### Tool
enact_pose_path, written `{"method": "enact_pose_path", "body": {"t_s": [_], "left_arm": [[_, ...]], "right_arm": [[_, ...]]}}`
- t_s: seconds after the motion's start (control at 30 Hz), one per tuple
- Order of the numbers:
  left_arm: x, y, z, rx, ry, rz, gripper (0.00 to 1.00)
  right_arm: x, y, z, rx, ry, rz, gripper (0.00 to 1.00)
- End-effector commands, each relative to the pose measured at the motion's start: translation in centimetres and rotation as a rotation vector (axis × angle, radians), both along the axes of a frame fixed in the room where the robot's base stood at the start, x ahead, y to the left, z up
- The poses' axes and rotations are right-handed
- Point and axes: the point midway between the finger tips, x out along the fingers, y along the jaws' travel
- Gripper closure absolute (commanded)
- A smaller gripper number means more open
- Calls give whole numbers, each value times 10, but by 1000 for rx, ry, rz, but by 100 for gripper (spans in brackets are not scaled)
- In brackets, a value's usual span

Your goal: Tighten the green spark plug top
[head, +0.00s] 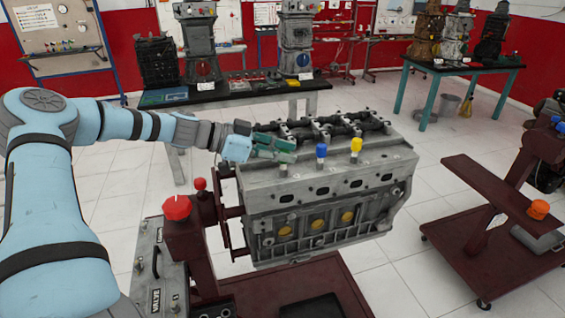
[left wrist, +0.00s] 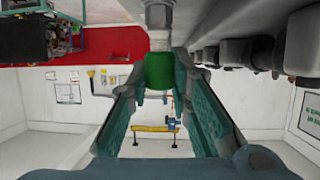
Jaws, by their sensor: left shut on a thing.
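The green spark plug top (left wrist: 158,75) shows in the left wrist view, seated against a pale metal stem (left wrist: 158,28). My left gripper (head: 287,148) is shut on it, with one green-padded finger on each side. In the head view the gripper reaches in from the left over the near-left top of the grey engine block (head: 320,208). There its fingers hide the green top. A blue top (head: 321,151) and a yellow top (head: 356,145) stand upright on the block to the right of the gripper. My right gripper is in neither view.
The dark valve gear (head: 335,127) runs along the block's top behind the plugs. A red knob (head: 177,207) on the dark red stand is near my left arm. A dark red trolley (head: 500,245) stands at right, with white floor between.

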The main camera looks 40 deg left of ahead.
Motion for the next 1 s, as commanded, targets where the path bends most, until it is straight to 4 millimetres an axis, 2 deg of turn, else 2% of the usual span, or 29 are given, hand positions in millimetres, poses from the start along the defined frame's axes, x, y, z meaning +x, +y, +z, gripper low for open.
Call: {"method": "enact_pose_path", "body": {"t_s": [0.03,0.1,0.2,0.3,0.6,1.0], "left_arm": [[2,2,-14,10,-1,-38,100],[2,2,-16,10,0,-103,100],[1,2,-15,11,5,-193,100],[1,2,-11,10,8,-278,100],[1,2,-2,5,10,-462,100],[-1,-1,-3,2,3,-548,100]], "right_arm": [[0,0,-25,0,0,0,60],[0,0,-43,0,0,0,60],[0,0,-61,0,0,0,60],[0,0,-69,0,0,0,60],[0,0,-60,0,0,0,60],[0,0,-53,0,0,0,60]]}}
